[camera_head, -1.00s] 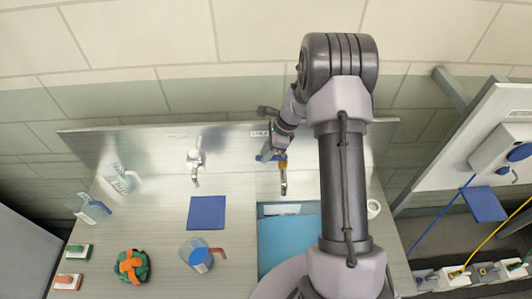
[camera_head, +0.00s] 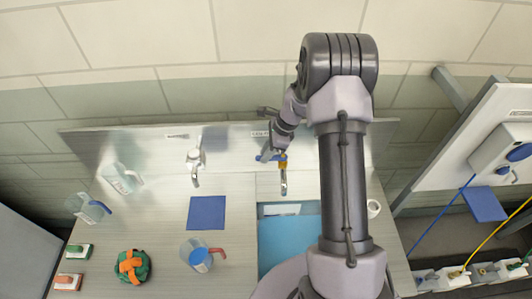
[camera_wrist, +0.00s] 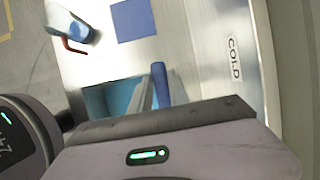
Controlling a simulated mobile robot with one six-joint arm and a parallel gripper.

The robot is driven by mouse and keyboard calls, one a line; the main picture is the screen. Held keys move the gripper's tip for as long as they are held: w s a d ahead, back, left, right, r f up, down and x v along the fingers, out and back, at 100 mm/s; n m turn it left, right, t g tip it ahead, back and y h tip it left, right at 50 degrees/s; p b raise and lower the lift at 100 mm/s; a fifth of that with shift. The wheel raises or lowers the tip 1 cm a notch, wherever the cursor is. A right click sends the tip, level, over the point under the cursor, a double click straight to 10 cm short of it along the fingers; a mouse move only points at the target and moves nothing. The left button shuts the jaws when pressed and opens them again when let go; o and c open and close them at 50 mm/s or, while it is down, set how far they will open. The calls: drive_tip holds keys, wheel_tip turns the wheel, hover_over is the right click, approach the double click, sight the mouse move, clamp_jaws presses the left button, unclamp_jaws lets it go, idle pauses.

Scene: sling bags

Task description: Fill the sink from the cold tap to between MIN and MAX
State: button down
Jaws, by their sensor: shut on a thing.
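The sink (camera_head: 262,232) is a recessed basin at the front centre, with a blue area (camera_head: 288,240) inside. My arm covers its right side. A pale plate (camera_head: 282,209) shows at its back; MIN and MAX marks cannot be read. The cold tap's spout (camera_head: 283,182) points down over the sink's back. Its blue lever (camera_head: 264,157) also shows in the wrist view (camera_wrist: 160,83), near a COLD label (camera_wrist: 235,58). My gripper (camera_head: 281,151) is shut on the blue lever; its fingertips are partly hidden. I cannot tell whether water runs.
A second tap (camera_head: 195,165) stands to the left. A blue mat (camera_head: 206,213), a jug with a red handle (camera_head: 198,256), other clear jugs (camera_head: 120,178) and an orange-green bundle (camera_head: 132,267) lie left of the sink. A white cup (camera_head: 373,208) stands right of my arm.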

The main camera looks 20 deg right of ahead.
idle(0.3)
drive_tip(key=shift+s+f+n+b, duration=0.15)
drive_tip(key=shift+s+n+b, duration=0.15)
drive_tip(key=shift+n, duration=0.3)
drive_tip(key=n, duration=0.1)
drive_tip(key=s+n+g, duration=0.1)
drive_tip(key=shift+s+a+n+b, duration=0.15)
drive_tip(key=shift+a+n+b, duration=0.05)
drive_tip(key=shift+n+b, duration=0.1)
drive_tip(key=c, duration=1.2)
unclamp_jaws()
drive_tip(key=shift+c, duration=0.2)
drive_tip(key=shift+r, duration=0.2)
